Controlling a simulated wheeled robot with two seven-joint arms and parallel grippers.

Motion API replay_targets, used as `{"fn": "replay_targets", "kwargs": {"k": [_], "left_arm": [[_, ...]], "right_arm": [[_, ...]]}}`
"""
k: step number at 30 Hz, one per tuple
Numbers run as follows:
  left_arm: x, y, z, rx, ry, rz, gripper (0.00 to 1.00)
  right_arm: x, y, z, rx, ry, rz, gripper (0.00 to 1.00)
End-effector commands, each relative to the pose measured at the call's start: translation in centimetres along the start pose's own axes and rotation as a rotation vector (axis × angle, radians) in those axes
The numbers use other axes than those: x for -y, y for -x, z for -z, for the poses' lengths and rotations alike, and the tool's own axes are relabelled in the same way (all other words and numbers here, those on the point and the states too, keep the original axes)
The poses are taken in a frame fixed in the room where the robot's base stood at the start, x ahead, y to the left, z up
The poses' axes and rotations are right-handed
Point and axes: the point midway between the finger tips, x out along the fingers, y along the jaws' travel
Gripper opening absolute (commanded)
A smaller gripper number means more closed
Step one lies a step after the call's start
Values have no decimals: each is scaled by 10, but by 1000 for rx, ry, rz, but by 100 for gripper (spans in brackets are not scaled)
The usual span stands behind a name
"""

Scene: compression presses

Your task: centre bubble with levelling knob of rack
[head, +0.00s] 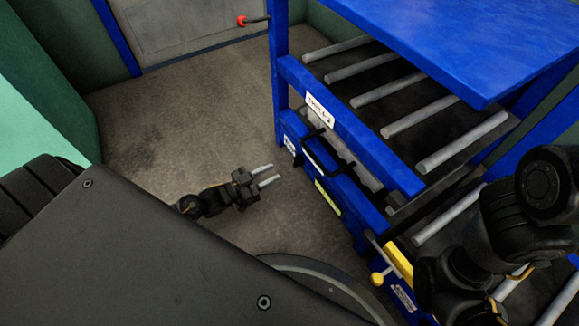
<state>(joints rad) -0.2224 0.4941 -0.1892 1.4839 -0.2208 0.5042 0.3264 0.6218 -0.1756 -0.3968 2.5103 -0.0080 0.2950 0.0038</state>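The blue rack (350,137) stands at the right, with a white label on its front beam. A yellow-green strip (328,198) on its lower front beam may be the bubble level; no bubble can be made out. A yellow round knob (378,279) sticks out near the rack's lower front corner. My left gripper (268,174) is open and empty over the floor, left of the rack's front and apart from it. My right arm (470,265) is at the lower right, in front of the rack; its fingertips cannot be made out clearly.
Grey rollers (420,117) lie in the rack under a blue top plate (480,35). A red-tipped lever (243,21) sticks out from the rack's far post. A black handle (322,155) is on the front. The floor (180,130) left of the rack is clear.

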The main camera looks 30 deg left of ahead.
Motion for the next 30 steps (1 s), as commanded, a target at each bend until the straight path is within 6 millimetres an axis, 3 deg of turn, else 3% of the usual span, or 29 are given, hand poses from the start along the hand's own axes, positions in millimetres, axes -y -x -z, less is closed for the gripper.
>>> {"fn": "replay_targets", "kwargs": {"k": [1, 6, 12, 25, 30], "left_arm": [[0, -11, -5, -5, -1, -1, 33], [0, -43, -5, -4, -2, -1, 33], [0, -68, -3, -3, 0, 0, 33], [0, -77, 0, 0, 0, 0, 33], [0, -77, 0, -1, 0, 0, 10]], "right_arm": [[1, 10, 3, 0, 1, -2, 0], [1, 26, 8, -2, 3, -8, 0], [0, 37, 12, -3, 3, -16, 0], [-1, 38, 13, -8, 3, -20, 0], [0, 36, 13, -13, 3, -17, 0]]}}
